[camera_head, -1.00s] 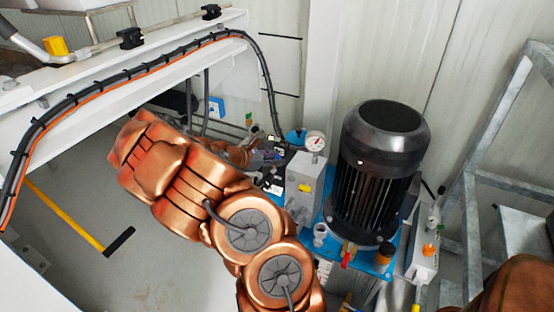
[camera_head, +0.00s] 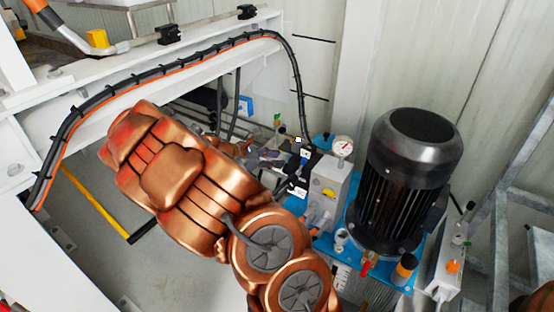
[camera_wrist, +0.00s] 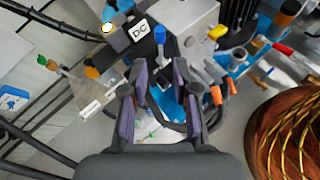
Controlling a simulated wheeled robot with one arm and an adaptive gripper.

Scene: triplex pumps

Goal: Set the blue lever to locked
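A small upright lever with a blue end (camera_wrist: 160,36) and a pale stem shows in the wrist view, just beyond my fingertips, near the gap between them. It looks like the blue lever, but its locked or unlocked position cannot be read. My gripper (camera_wrist: 160,72) is open, with two dark grey and purple fingers apart and nothing held between them. In the head view my gripper (camera_head: 272,156) is small, beside the grey valve block (camera_head: 322,186), and partly hidden by my copper arm.
A black motor (camera_head: 410,180) stands on a blue base right of the block, with a pressure gauge (camera_head: 342,147) close by. Orange-tipped levers (camera_wrist: 213,88) lie right of my fingers.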

